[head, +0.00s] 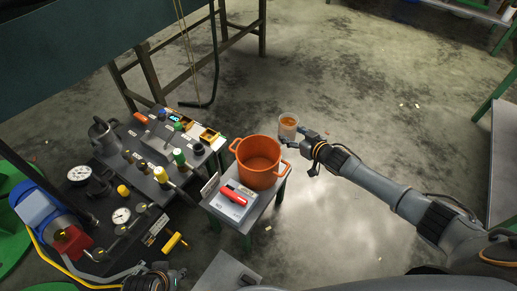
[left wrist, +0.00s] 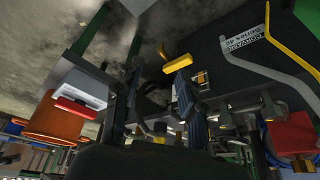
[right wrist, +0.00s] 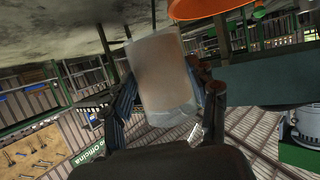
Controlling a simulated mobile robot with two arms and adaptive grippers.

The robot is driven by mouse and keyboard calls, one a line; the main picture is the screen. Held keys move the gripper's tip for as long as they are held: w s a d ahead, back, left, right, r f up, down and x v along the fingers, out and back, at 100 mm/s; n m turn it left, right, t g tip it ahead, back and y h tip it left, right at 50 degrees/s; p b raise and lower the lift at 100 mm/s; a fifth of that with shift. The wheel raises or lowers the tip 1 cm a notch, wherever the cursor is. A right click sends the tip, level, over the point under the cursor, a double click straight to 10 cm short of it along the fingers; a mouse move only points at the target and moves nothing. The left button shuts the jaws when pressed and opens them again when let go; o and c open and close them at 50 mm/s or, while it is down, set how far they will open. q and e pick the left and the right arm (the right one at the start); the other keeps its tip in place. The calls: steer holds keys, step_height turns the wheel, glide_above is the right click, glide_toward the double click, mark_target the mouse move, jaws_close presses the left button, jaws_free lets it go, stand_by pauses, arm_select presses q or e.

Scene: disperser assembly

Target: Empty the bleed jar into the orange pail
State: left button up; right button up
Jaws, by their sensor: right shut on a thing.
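The bleed jar (head: 288,127) is a clear cup with orange liquid visible inside, just right of and behind the pail in the head view. My right gripper (head: 302,139) is shut on it; the right wrist view shows the jar (right wrist: 163,72) between the fingers. It looks roughly upright, apart from the pail. The orange pail (head: 260,163) stands open on a small stand, with two side handles; its inside looks empty. Its edge shows at the top of the right wrist view (right wrist: 205,8). My left gripper (left wrist: 155,105) has its fingers apart with nothing between them, near the bench's front.
The small stand (head: 217,203) also bears a white-grey device with a red part (head: 237,195), in front of the pail. A dark bench (head: 143,212) with gauges, valves and fittings lies to the left. Floor right of the pail is clear beneath my right arm.

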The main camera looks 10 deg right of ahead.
arm_select(q)
steer(key=b+v, duration=0.4)
steer(key=v, duration=0.7)
steer(key=shift+a+r+g, duration=0.3)
steer(key=shift+r, duration=0.05)
arm_select(e)
steer(key=f, duration=0.1)
steer(key=d+f, duration=0.1)
steer(key=f, duration=0.1)
steer(key=d+f, duration=0.1)
steer(key=f, duration=0.1)
steer(key=shift+w+f, duration=0.25)
steer(key=shift+w, duration=0.1)
arm_select(q)
steer(key=shift+r, duration=0.1)
arm_select(e)
steer(key=shift+r, duration=0.1)
